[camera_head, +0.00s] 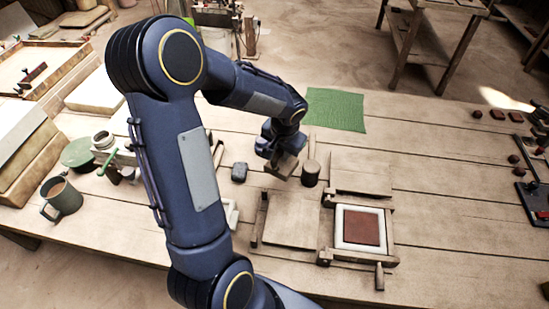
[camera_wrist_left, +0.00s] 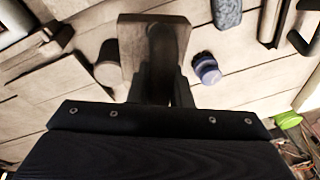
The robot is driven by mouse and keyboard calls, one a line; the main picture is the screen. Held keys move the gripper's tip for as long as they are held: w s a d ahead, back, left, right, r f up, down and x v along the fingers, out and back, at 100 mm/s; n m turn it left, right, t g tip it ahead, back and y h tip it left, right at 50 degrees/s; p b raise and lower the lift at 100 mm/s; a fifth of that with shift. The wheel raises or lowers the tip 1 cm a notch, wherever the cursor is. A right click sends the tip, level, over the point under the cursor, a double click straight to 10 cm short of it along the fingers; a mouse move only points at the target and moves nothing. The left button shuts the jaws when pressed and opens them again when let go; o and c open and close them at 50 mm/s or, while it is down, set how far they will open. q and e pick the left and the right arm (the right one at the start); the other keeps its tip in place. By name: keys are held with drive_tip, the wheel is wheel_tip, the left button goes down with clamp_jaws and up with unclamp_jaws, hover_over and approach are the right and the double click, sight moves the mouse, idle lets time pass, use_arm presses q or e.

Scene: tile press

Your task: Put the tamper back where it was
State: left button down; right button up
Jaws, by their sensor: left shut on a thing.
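A wooden block with a handle, which I take to be the tamper (camera_head: 284,165), is in my left gripper (camera_head: 276,148). The left wrist view shows its flat, pale wooden plate (camera_wrist_left: 128,48) beyond my left gripper's dark fingers (camera_wrist_left: 158,80), which are shut on the handle. Whether the block touches the table is hard to tell. My right gripper is out of view.
The press frame (camera_head: 327,225) holds a white mould (camera_head: 342,238) with red-brown clay (camera_head: 363,228). A wooden board (camera_head: 292,220) lies left of it. A green cloth (camera_head: 336,110) lies behind. A mug (camera_head: 65,198) stands far left.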

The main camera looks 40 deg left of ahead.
use_arm(q)
drive_tip(key=a+f, duration=0.1)
drive_tip(key=w+a+f, duration=0.1)
drive_tip(key=f, duration=0.1)
drive_tip(key=a+f, duration=0.1)
drive_tip(key=f, duration=0.1)
drive_tip(key=shift+w+a, duration=0.25)
drive_tip(key=x, duration=0.3)
drive_tip(key=shift+d+f, duration=0.1)
drive_tip(key=shift+f, duration=0.25)
drive_tip(key=shift+s, duration=0.1)
drive_tip(key=shift+f+b, duration=0.5)
drive_tip(key=shift+f, duration=0.1)
drive_tip(key=c, duration=1.3)
unclamp_jaws()
